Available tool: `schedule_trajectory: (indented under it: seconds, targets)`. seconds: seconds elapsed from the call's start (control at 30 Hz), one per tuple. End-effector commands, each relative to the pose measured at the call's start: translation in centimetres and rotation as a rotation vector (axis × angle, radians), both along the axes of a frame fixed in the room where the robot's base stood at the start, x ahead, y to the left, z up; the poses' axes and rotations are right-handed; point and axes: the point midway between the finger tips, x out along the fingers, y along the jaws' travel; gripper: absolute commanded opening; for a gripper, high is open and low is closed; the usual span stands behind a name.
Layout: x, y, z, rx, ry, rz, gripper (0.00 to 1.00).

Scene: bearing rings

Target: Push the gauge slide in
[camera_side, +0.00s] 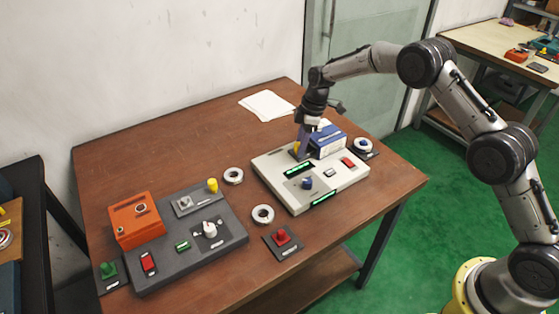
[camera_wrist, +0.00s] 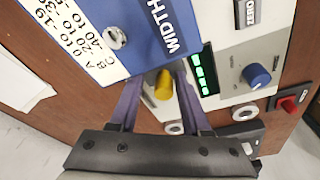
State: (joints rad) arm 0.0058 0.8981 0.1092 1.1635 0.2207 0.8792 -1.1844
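My gripper (camera_side: 300,148) points down at the back left of the light panel (camera_side: 281,189). In the wrist view, its two fingers (camera_wrist: 160,80) stand apart, with a yellow knob (camera_wrist: 163,84) between them. Gaps seem to show beside the knob, so the fingers look open; contact is unclear. The knob also shows in the side view (camera_side: 296,148), partly behind the fingers. It is beside the blue gauge box (camera_side: 328,141), marked WIDTH in the wrist view (camera_wrist: 117,25). The slide itself is mostly hidden, and how far it sticks out cannot be told.
The light panel carries a blue knob (camera_side: 307,183), a red switch (camera_side: 348,162) and green displays. White rings (camera_side: 263,223) lie nearby. A grey panel (camera_side: 159,268) with an orange box (camera_side: 133,222) stands left. Papers (camera_side: 267,105) lie at the back.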

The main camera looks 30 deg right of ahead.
Motion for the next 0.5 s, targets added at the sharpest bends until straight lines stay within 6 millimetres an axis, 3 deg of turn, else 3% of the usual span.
schedule_trajectory:
  seconds: [0.23,0.5]
  targets:
    - [0.0,0.3,0.2,0.002,0.002,0.003,0.47]
    - [-0.1,0.3,2.1,0.003,0.002,0.004,0.47]
